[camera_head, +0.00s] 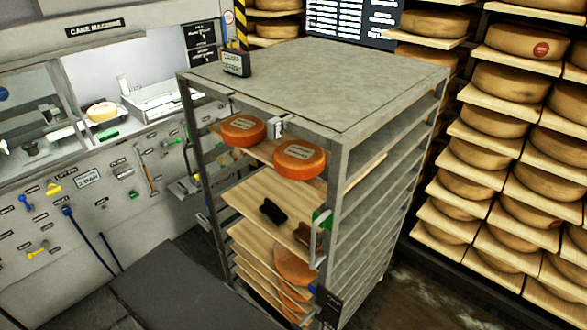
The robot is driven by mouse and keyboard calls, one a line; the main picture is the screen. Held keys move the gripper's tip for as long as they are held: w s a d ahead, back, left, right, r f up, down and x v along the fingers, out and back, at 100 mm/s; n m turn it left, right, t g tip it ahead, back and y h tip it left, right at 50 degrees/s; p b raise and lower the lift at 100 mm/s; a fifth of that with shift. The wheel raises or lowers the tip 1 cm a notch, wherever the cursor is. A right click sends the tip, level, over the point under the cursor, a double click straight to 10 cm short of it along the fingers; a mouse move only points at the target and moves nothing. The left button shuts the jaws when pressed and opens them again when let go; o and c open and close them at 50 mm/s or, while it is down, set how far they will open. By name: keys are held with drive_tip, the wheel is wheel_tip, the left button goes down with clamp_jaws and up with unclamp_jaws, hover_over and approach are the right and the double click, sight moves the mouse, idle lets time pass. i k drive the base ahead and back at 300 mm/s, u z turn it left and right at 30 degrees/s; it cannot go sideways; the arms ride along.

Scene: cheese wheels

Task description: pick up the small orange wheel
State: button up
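Two orange cheese wheels sit side by side on a wooden board on the upper level of the grey metal rack (330,85). The left orange wheel (243,130) and the right orange wheel (299,159) both carry a pale label on top. Another orange wheel (295,265) lies on a lower board, partly hidden by the boards and rack around it. More orange edges show below it. I cannot tell surely which is the small one.
A dark object (272,211) lies on the middle board (250,193). A rack post and a green-marked handle (320,222) stand at the front right. Shelves of large brown wheels (510,83) line the right. A tool wall (100,180) is at left.

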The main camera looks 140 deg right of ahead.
sight(296, 160)
drive_tip(key=z, duration=0.45)
drive_tip(key=k, duration=0.2)
drive_tip(key=z, duration=3.75)
drive_tip(key=k, duration=0.15)
drive_tip(key=z, duration=0.8)
